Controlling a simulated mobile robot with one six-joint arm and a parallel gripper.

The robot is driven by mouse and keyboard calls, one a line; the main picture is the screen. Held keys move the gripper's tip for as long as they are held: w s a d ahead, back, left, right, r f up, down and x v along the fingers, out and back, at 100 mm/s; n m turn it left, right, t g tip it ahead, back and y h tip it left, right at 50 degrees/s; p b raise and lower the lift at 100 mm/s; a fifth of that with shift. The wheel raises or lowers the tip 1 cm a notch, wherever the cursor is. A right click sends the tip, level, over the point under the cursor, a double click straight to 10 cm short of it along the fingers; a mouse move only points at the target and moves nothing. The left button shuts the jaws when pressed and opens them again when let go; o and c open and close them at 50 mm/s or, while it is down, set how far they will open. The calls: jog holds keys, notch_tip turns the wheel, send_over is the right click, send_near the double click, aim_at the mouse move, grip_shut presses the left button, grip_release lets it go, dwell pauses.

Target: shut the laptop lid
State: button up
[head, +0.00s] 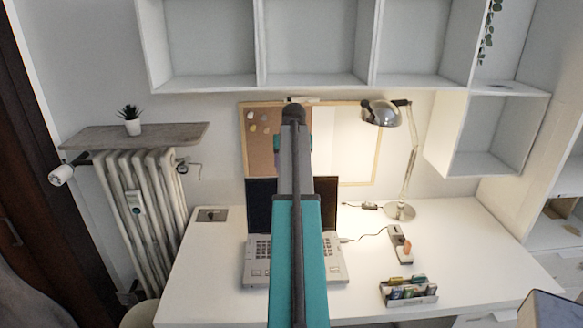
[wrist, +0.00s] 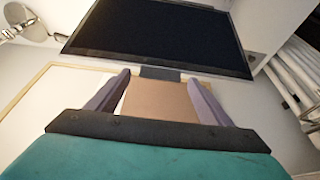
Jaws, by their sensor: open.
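The laptop (head: 256,262) stands open on the white desk, its dark-screened lid (head: 259,203) raised upright. My arm crosses in front of the laptop and hides its middle. In the wrist view the black screen (wrist: 160,32) fills the top of the picture, beyond the fingertips. My gripper (wrist: 159,78) is open and empty, its two purple fingers spread apart. The fingertips appear apart from the screen, though the exact gap is hard to judge. In the head view the gripper is mostly hidden behind my arm, above the lid in the picture.
A desk lamp (head: 413,165) stands right of the laptop, with a power strip (head: 401,246) and an organizer (head: 408,292) nearer the front. A framed board (head: 348,140) is on the wall behind. White shelves (head: 316,45) hang above. The desk's left side is mostly clear.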

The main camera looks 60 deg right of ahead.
jog(key=shift+w+d+f, duration=0.1)
jog(key=shift+d+f, duration=0.05)
jog(key=shift+f, duration=0.25)
jog(key=shift+c, duration=0.3)
jog(key=c, duration=1.4)
jog(key=shift+c, duration=0.2)
jog(key=shift+a, duration=0.2)
